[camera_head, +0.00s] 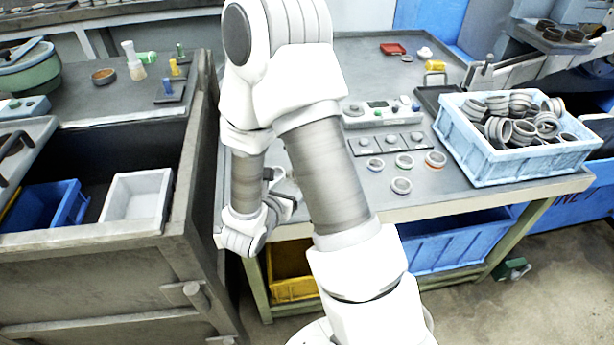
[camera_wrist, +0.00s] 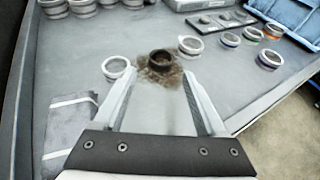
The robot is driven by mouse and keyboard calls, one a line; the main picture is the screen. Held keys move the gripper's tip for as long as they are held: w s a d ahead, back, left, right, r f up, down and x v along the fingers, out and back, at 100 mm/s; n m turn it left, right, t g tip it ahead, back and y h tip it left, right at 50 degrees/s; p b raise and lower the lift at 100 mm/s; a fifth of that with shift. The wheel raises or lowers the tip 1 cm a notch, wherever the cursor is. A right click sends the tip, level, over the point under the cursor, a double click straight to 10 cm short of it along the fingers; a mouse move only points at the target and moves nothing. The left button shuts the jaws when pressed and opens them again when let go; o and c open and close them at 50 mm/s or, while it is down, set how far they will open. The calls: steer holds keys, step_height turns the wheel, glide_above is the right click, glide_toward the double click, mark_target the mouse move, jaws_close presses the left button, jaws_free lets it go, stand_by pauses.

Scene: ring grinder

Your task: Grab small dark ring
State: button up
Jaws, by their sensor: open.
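The small dark ring (camera_wrist: 160,61) lies flat on the grey table in the wrist view, on a brown stained patch. My gripper (camera_wrist: 158,82) is open and empty in the wrist view, its two fingers spread toward the ring. The ring sits just beyond the fingertips, roughly centred between them, apart from both. In the head view my gripper (camera_head: 283,188) is partly hidden by my own arm at the table's left part, and the small dark ring is hidden there.
Light metal rings lie close to the dark one, at left (camera_wrist: 115,68) and right (camera_wrist: 190,45). Several coloured-edge rings (camera_head: 404,161) lie farther right. A blue crate (camera_head: 524,167) full of rings stands at the right. A button panel (camera_head: 385,143) sits behind the loose rings.

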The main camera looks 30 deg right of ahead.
steer(key=x, duration=0.4)
steer(key=shift+b, duration=0.3)
steer(key=x, duration=0.2)
steer(key=b+x, duration=0.1)
steer(key=x, duration=0.1)
steer(key=shift+s+d+f, duration=0.1)
steer(key=shift+d+f, duration=0.1)
steer(key=shift+f, duration=0.1)
steer(key=shift+w+d+f, duration=0.1)
steer(key=shift+w+d, duration=0.15)
jaws_close()
